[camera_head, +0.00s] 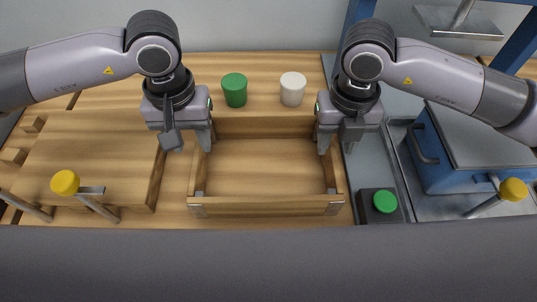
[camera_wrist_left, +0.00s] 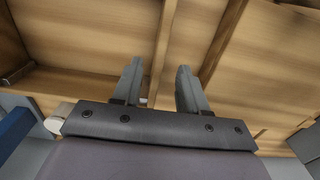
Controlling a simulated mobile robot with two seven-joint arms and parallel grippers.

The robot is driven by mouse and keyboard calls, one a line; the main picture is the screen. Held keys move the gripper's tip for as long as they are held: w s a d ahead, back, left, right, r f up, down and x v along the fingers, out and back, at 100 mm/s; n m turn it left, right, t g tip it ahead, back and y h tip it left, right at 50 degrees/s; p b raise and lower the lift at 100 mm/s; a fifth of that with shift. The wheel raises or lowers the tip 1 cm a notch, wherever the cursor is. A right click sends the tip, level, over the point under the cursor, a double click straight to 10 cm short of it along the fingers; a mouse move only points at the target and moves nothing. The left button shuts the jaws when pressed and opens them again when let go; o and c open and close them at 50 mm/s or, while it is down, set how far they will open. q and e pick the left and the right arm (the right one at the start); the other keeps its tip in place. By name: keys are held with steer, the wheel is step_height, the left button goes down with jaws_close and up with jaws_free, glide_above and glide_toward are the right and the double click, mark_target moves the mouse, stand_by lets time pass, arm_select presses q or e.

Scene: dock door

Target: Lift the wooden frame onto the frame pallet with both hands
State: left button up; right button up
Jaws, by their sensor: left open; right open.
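The wooden frame (camera_head: 265,206), an open rectangle with metal corner plates, lies flat in the middle of the head view. My left gripper (camera_head: 188,145) is open at its left side wall. In the left wrist view a wooden bar (camera_wrist_left: 163,45) runs between the open fingers of this gripper (camera_wrist_left: 160,72). My right gripper (camera_head: 336,146) is open at the right side wall, with one finger towards the inside of the frame. Contact at either wall cannot be told. A raised wooden platform (camera_head: 90,160), apparently the frame pallet, lies left of the frame.
A green cup (camera_head: 234,90) and a white cup (camera_head: 292,89) stand behind the frame. A dark box with a green button (camera_head: 385,202) is at the front right. A blue case (camera_head: 460,150) sits further right. Yellow-knobbed levers (camera_head: 65,183) (camera_head: 513,190) stand at both sides.

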mark_target(196, 153)
arm_select(q)
steer(key=shift+s+d, duration=0.1)
steer(key=shift+f, duration=3.55)
arm_select(e)
steer(key=shift+f, duration=3.55)
arm_select(q)
jaws_close()
arm_select(e)
jaws_close()
steer(key=shift+r, duration=0.1)
